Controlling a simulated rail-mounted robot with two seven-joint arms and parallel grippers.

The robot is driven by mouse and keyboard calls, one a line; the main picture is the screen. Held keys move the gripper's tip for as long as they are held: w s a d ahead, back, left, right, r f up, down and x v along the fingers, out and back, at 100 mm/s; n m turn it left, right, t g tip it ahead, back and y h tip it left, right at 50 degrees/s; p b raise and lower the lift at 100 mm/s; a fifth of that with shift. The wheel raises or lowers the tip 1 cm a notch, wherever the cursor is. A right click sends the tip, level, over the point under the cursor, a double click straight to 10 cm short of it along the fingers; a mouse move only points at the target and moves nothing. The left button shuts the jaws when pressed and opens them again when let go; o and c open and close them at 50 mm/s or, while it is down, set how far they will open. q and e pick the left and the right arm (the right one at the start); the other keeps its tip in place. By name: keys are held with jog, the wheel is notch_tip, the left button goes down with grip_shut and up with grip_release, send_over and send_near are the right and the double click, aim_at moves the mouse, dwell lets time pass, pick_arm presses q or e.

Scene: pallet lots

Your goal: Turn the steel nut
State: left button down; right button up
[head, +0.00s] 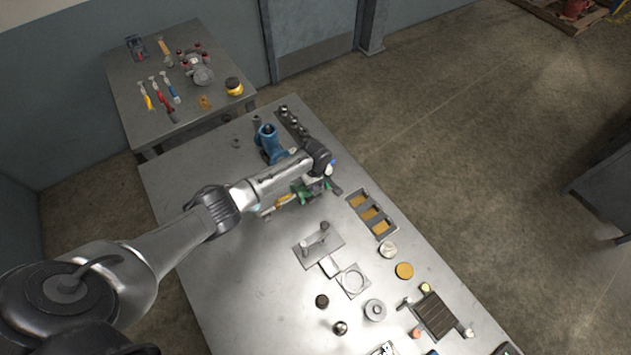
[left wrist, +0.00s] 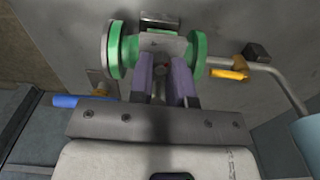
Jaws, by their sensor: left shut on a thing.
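A valve with green flanges (head: 305,190) sits on the steel table, partly hidden by my left arm. In the left wrist view, a green flange (left wrist: 118,50) stands on the left and another (left wrist: 197,52) on the right, with a grey steel body (left wrist: 160,44) between them. My left gripper (left wrist: 163,66) has its two purple fingers at this body, shut on a small grey part that I take for the steel nut. The fingers hide most of it, so its shape cannot be told. My right gripper is not in view.
A blue pipe fitting (head: 268,142) stands just behind the valve. A bent grey pipe with a yellow fitting (left wrist: 228,73) lies close to the right flange. A tray with orange compartments (head: 372,213) lies to the right. Bare table shows at the left front.

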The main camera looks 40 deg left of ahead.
pick_arm(q)
jog(key=c, duration=1.3)
grip_release()
jog(key=shift+c, duration=0.2)
jog(key=shift+r, duration=0.1)
notch_tip(320, 180, up, 14)
